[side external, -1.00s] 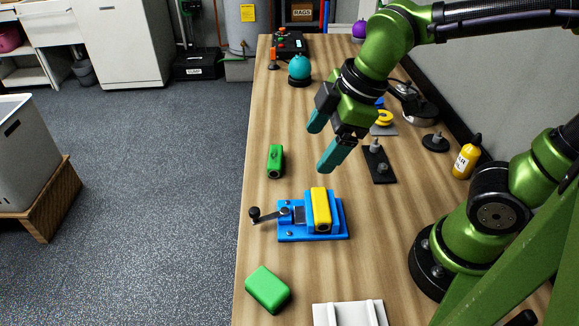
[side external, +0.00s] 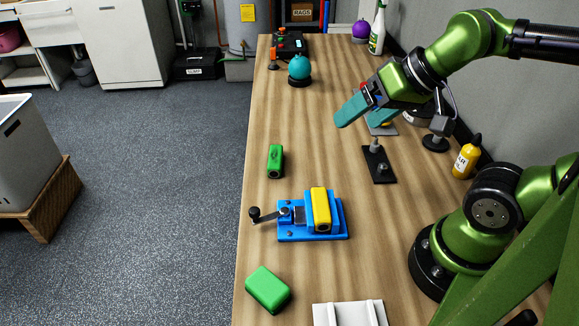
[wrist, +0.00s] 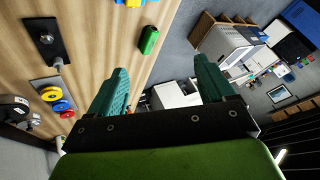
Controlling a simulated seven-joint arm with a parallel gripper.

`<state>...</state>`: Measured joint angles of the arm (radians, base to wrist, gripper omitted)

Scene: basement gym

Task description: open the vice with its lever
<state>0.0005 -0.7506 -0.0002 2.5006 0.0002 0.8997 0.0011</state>
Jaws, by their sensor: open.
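The blue vice (side external: 292,233) is on the wooden bench in the side external view, with a yellow block (side external: 321,210) between its jaws. Its lever (side external: 263,216), a dark arm with a black knob, sticks out to the left. The wrist view shows only an edge of the blue and yellow vice (wrist: 133,3) at the top. My gripper (side external: 352,112) is open and empty, raised over the far part of the bench, well away from the vice. Its teal fingers (wrist: 160,88) stand wide apart in the wrist view.
A green block (side external: 275,161) lies behind the vice and another green block (side external: 267,289) in front. A black plate with a post (side external: 378,166) is to the right. A teal ball (side external: 299,68) and a yellow bottle (side external: 466,157) stand farther off. The bench around the lever is clear.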

